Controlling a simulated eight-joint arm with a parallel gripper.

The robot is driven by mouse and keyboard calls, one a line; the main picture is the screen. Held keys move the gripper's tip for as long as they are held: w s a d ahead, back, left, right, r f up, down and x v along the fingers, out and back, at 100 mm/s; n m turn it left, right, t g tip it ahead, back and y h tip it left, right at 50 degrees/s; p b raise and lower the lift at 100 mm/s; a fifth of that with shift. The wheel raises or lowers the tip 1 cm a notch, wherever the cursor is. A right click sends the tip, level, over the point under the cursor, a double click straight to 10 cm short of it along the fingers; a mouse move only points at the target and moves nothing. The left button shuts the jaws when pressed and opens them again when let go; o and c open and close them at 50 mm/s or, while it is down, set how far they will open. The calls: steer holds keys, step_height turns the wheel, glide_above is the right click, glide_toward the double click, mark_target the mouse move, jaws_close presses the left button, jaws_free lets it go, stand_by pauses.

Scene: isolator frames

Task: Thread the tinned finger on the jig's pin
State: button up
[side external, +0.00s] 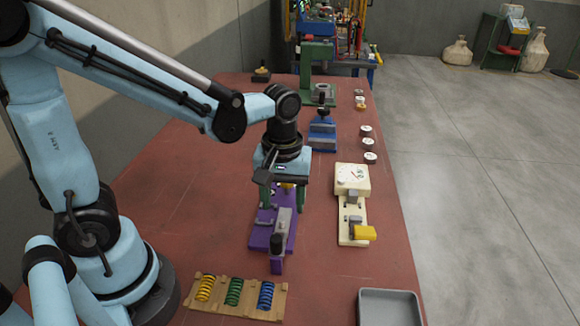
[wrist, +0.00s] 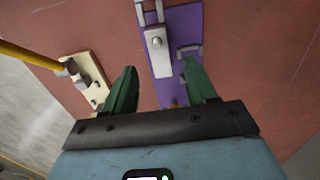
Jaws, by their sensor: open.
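My gripper (side external: 285,201) is open, pointing down over the far part of a purple frame (side external: 259,238) on the red bench. In the wrist view my gripper (wrist: 160,67) has its two green fingers spread, with the purple plate (wrist: 158,68) showing between and beyond them and nothing held. A grey metal block (side external: 281,221) and a dark-knobbed upright (side external: 276,247) stand on the purple frame. A small yellow part shows beside my fingers, partly hidden. I cannot tell which piece is the tinned finger, or make out the jig's pin.
A cream frame (side external: 345,239) with a yellow handle (side external: 365,233) stands to the right. A blue fixture (side external: 322,138) and green press (side external: 317,52) are behind. A wooden spring rack (side external: 235,311) and grey tray (side external: 389,294) are in front. Several small round pieces line the right edge.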

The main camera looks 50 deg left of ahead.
mark_target(279, 218)
step_height(279, 218, up, 8)
stand_by(0.5)
steer(key=a+m+t, duration=0.1)
steer(key=m+t, duration=0.1)
steer(key=m, duration=0.1)
steer(key=a+f+m+t, duration=0.1)
steer(key=m+t, duration=0.1)
steer(key=m, duration=0.1)
steer(key=s+a+m+t, duration=0.1)
steer(key=m+t, duration=0.2)
steer(key=shift+s+f, duration=0.1)
steer(key=shift+f, duration=0.05)
